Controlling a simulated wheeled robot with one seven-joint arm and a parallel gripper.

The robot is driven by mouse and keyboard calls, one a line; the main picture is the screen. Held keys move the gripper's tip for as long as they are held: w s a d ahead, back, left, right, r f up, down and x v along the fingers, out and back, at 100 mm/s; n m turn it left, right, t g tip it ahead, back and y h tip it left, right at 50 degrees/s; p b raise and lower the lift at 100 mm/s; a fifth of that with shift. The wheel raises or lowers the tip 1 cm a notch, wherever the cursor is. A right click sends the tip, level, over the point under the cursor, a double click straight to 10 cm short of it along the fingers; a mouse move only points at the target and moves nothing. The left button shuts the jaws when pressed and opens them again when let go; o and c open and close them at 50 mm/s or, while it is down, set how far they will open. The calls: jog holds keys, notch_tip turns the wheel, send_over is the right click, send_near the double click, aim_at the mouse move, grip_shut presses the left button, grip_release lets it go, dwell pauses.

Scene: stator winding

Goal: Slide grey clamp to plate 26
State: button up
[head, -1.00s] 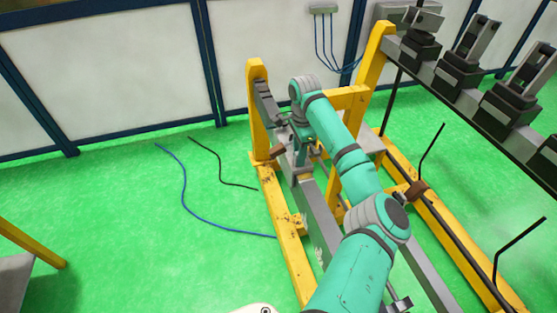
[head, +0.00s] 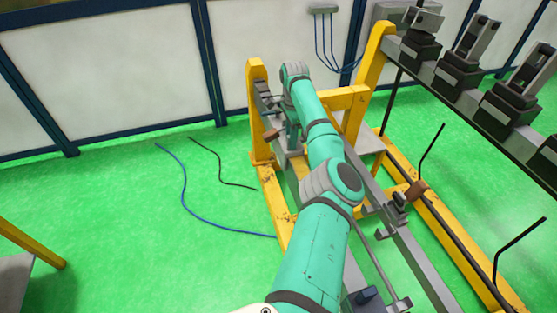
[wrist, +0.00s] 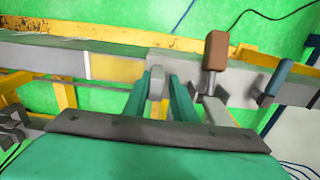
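In the wrist view, the two teal fingers of my gripper (wrist: 160,82) stand on either side of a grey upright post and appear closed on it. The post seems to belong to the grey clamp (wrist: 157,84) on the grey rail; finger contact is partly hidden. In the head view, the brown handle (head: 271,134) shows left of my arm's far end, near the yellow post. I cannot read any plate number, so plate 26 is not identifiable.
A dark-blue-handled part (wrist: 277,80) sits farther right along the rail in the wrist view. A yellow patch (wrist: 118,67) lies on the rail to the left. A yellow post (head: 257,110) stands at the rail's far end. Cables (head: 185,195) lie on the green floor.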

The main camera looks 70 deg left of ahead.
jog(key=shift+a, duration=0.5)
dwell(0.4)
jog(key=shift+d, duration=0.25)
jog(key=shift+o, duration=1.4)
jog(key=shift+r, duration=5)
